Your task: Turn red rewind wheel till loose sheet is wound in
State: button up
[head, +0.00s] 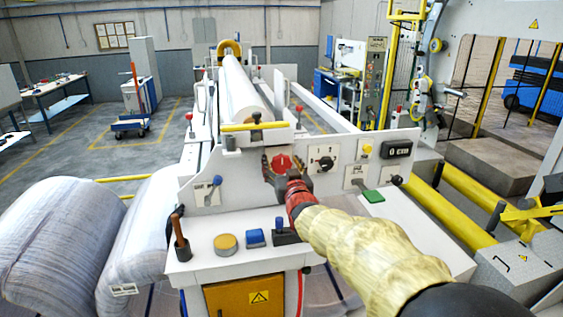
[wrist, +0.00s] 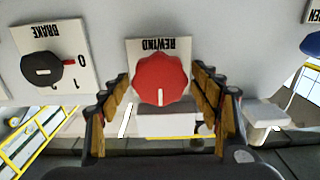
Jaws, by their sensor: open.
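The red rewind wheel (wrist: 160,79) is a scalloped knob with a white mark, on a white plate (wrist: 134,48) labelled REWIND. In the wrist view its white mark points down in the picture. In the head view the wheel (head: 281,163) sits on the front of the white machine panel. My gripper (wrist: 160,100) is open, with one finger on each side of the wheel; I cannot tell whether they touch it. In the head view my gripper (head: 280,172) is at the wheel, partly covering it. A white roll (head: 243,95) lies along the machine behind the panel; I cannot make out a loose sheet.
The black BRAKE knob (wrist: 48,68) is beside the wheel; it also shows in the head view (head: 326,163). A display (head: 397,149) reads 0 cm. A green pad (head: 373,196), a yellow button (head: 226,243) and levers crowd the console.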

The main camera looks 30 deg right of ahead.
jog(key=shift+w, duration=0.1)
jog(key=shift+c, duration=0.6)
jog(key=c, duration=1)
jog(key=shift+f+m+b, duration=0.1)
jog(key=shift+m+b, duration=0.2)
jog(key=shift+b, duration=0.35)
